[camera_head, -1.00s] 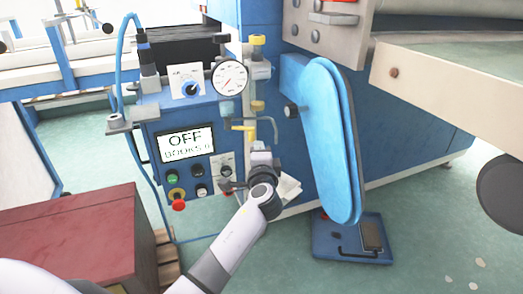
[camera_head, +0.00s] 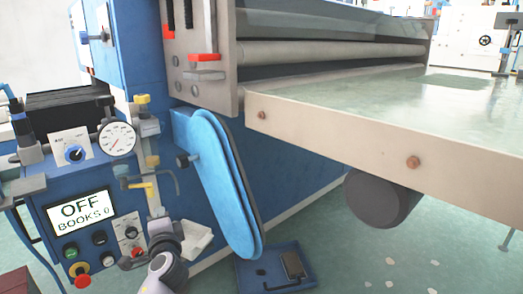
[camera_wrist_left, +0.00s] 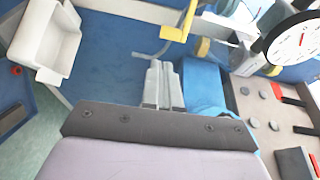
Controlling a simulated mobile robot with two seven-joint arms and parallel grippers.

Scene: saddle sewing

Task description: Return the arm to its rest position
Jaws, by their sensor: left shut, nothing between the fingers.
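My left arm comes in at the bottom of the head view, and its gripper (camera_head: 159,228) is in front of the blue control box (camera_head: 33,187), close to the right end of its button panel. In the left wrist view the two pale fingers of the left gripper (camera_wrist_left: 163,84) lie together, shut, with nothing between them. I cannot tell from these views whether the fingers touch anything. My right gripper is not in view.
The box has a screen (camera_head: 80,211) reading "OFF, BOOKS 0", several buttons and a gauge (camera_head: 117,139). A blue padded arm (camera_head: 222,185) and a foot pedal (camera_head: 290,265) are to the right. A table (camera_head: 390,130) juts out at the right. A white tray (camera_wrist_left: 45,42) shows in the wrist view.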

